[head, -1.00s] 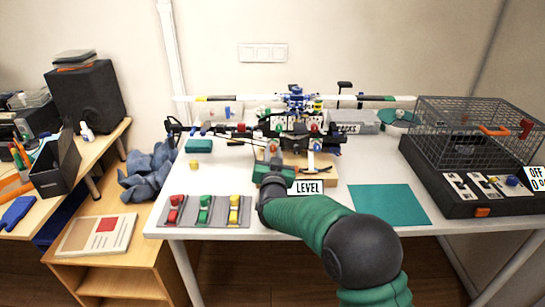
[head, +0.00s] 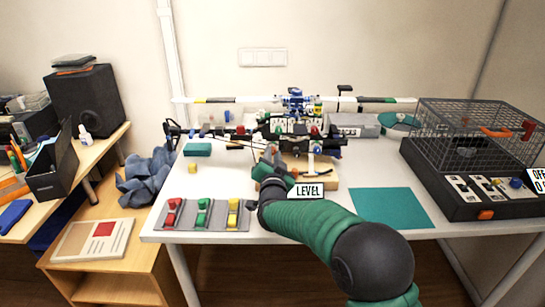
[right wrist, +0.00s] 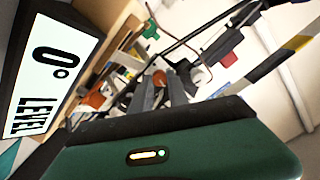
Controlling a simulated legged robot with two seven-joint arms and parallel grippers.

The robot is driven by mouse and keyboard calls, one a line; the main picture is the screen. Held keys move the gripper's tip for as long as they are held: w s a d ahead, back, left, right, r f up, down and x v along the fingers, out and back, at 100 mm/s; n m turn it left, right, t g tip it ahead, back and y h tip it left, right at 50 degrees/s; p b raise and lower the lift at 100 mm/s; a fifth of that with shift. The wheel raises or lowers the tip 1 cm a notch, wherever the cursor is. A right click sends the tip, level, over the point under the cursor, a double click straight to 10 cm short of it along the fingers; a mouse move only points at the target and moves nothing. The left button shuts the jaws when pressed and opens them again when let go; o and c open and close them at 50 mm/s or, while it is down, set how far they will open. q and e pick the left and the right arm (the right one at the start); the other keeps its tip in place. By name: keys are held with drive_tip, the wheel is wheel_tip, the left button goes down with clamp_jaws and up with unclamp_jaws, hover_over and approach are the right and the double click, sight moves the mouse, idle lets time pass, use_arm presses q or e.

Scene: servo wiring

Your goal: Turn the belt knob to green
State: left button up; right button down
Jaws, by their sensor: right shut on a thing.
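My right gripper (head: 272,158) reaches over the wooden board (head: 325,181) at the middle of the table. In the right wrist view its grey fingers (right wrist: 160,90) are shut on a small part, which I take to be the belt knob. The knob is almost wholly hidden by the fingers, and I cannot read its setting or any green mark. Behind the gripper stands a blue and black model (head: 296,101) with a long striped rod. My left gripper is not in view.
A sign reading LEVEL (head: 309,190) stands at the board's front; it also shows in the wrist view (right wrist: 45,75). Red, green and yellow switches lie on a grey strip (head: 185,223). A teal mat (head: 390,206) is bare. A wire cage (head: 475,130) fills the right end.

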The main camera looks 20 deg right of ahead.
drive_tip(key=shift+f, duration=0.45)
drive_tip(key=c, duration=1.7)
unclamp_jaws()
drive_tip(key=o, duration=0.4)
drive_tip(key=shift+w, duration=0.1)
drive_tip(key=shift+r, duration=0.15)
drive_tip(key=shift+r, duration=0.1)
drive_tip(key=p+v, duration=0.2)
drive_tip(key=v, duration=1.5)
